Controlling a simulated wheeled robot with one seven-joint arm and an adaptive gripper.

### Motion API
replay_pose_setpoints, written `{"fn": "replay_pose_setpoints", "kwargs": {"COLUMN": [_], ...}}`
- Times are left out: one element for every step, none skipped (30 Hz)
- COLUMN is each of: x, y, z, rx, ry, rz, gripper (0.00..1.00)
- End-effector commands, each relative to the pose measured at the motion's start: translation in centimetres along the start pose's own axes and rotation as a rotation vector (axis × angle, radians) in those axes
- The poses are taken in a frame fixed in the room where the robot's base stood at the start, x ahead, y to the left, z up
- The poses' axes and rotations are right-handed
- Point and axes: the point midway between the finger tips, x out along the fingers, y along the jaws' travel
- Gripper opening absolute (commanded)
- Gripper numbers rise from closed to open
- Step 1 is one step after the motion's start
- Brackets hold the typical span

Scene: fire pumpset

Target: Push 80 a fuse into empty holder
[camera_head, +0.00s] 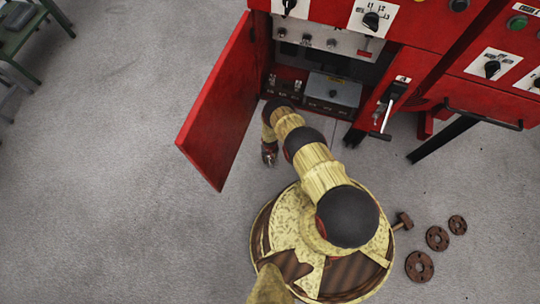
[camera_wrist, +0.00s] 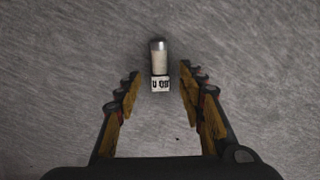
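The fuse (camera_wrist: 160,65), a small cylinder with a white body, a metal end and a label that reads upside down as 80 A, lies on or just above the grey floor. My gripper (camera_wrist: 160,75) is open, with its two yellow-padded fingers on either side of the fuse and a gap to it on both sides. In the head view my gripper (camera_head: 269,155) hangs low beside the open cabinet (camera_head: 345,40), and the fuse does not show there. Small pale fuse-like parts (camera_head: 297,86) sit low inside the cabinet. I cannot tell which holder is empty.
The red cabinet door (camera_head: 222,105) stands open to the left of my arm. A grey box (camera_head: 333,90) sits inside the cabinet. A hammer (camera_head: 403,221) and brown flanges (camera_head: 420,266) lie on the floor at right.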

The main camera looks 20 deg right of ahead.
Motion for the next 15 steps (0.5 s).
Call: {"fn": "replay_pose_setpoints", "kwargs": {"x": [0.61,0.72,0.79,0.80,0.79,0.75,0.72,0.70,0.70,0.70,0.70,0.70,0.70,0.70,0.70], "y": [0.00,-0.01,-0.01,-0.01,-0.01,-0.02,-0.01,-0.01,-0.01,-0.01,-0.01,-0.01,-0.01,-0.01,-0.01], "z": [-0.09,-0.13,-0.17,-0.19,-0.20,-0.21,-0.20,-0.20,-0.18,-0.18,-0.18,-0.17,-0.17,-0.16,-0.16], "rx": [0.000,0.000,0.000,0.000,0.000,0.000,0.000,0.000,0.000,0.000,0.000,0.000,0.000,0.000,0.000], "ry": [0.001,0.002,0.002,0.002,0.003,0.003,0.002,0.002,0.002,0.002,0.002,0.002,0.002,0.002,0.002], "rz": [0.000,0.000,0.000,0.000,0.000,0.000,0.000,0.000,0.000,0.000,0.000,0.000,0.000,0.000,0.000], "gripper": [0.39,0.39,0.39,0.39,0.39,0.39,0.39,0.39,0.39,0.39,0.38,0.35,0.34,0.32,0.30]}}
